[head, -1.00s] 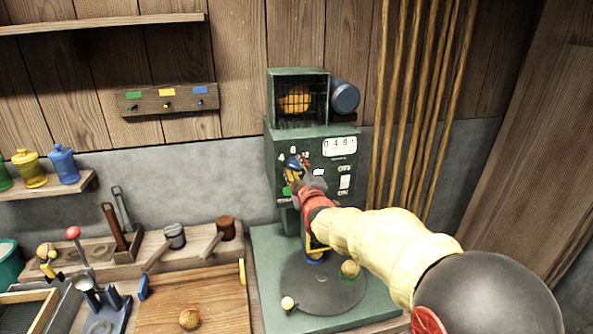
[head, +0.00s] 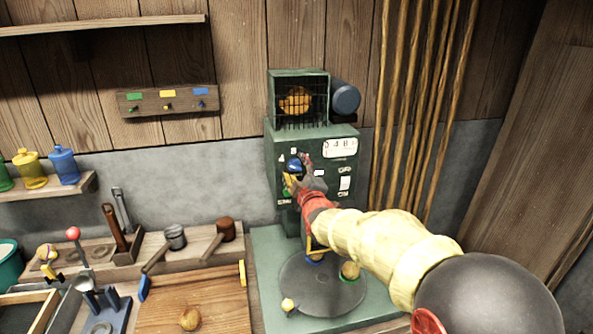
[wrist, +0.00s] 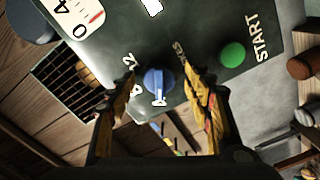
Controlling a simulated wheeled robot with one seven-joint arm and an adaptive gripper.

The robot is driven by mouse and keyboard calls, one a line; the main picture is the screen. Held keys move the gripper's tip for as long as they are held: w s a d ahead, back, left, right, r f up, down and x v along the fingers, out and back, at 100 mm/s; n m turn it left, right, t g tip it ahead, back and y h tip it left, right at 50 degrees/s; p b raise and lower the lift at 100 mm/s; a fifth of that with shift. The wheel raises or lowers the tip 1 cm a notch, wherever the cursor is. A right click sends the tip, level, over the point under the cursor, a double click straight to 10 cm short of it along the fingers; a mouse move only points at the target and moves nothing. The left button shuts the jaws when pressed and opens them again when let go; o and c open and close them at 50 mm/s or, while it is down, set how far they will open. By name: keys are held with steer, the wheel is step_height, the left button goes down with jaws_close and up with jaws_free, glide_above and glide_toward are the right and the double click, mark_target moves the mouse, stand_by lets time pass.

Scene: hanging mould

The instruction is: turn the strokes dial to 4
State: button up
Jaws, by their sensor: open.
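The strokes dial is a round blue knob (wrist: 158,82) with a white pointer mark, on the dark green machine panel (wrist: 110,45). In the wrist view it sits between the two yellow-and-black fingers of my gripper (wrist: 160,95), which are open and spread to either side. I cannot tell whether a finger touches it. Numerals around the dial are partly covered by the fingers; a 2 shows at its upper left. In the head view the blue dial (head: 294,165) shows beside my gripper (head: 298,178) at the front of the machine.
A green START button (wrist: 232,55) is on the same panel, close to one finger. A wire cage (head: 298,100) tops the machine. Ropes (head: 420,110) hang at right.

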steer(key=v, duration=1.2)
